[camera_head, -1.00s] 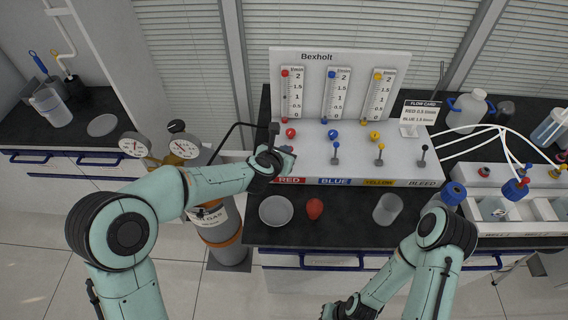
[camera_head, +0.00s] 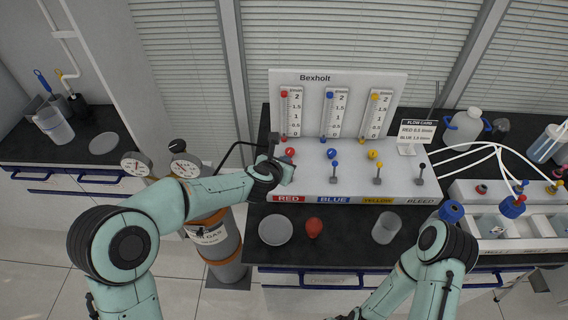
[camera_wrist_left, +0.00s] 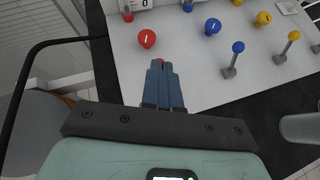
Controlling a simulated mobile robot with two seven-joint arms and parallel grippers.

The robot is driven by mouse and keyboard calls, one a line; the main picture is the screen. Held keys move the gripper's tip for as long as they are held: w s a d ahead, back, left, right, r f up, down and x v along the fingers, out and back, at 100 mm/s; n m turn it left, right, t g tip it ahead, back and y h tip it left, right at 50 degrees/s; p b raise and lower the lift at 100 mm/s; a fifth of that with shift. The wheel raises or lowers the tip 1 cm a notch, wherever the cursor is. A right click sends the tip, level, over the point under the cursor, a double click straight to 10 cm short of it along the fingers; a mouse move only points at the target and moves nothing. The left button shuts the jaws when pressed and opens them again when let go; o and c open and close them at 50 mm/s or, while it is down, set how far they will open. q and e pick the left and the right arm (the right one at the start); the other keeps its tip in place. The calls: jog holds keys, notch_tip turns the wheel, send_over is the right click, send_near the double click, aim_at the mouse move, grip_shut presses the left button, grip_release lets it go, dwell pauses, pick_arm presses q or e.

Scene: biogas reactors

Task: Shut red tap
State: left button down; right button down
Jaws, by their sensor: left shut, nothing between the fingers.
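The Bexholt panel (camera_head: 400,185) has a RED label (camera_head: 288,199) at its left front. In the head view my left gripper (camera_head: 288,172) covers the spot behind that label, where the red tap would be. In the left wrist view my left gripper (camera_wrist_left: 164,75) is shut, its blue fingers together. A bit of red (camera_wrist_left: 160,61), likely the red tap's tip, shows just beyond the fingertips; its stem is hidden, and I cannot tell whether they touch. A round red knob (camera_wrist_left: 147,38) sits behind it. My right gripper is almost wholly cut off at the bottom edge.
Blue (camera_head: 335,164) and yellow (camera_head: 378,167) lever taps stand to the right, with a dark bleed lever (camera_head: 421,168). A black hose (camera_head: 232,148) runs left of the panel. A dish (camera_head: 276,229), red object (camera_head: 314,228) and beaker (camera_head: 385,228) stand in front.

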pick_arm(q)
jog(key=shift+s, duration=0.1)
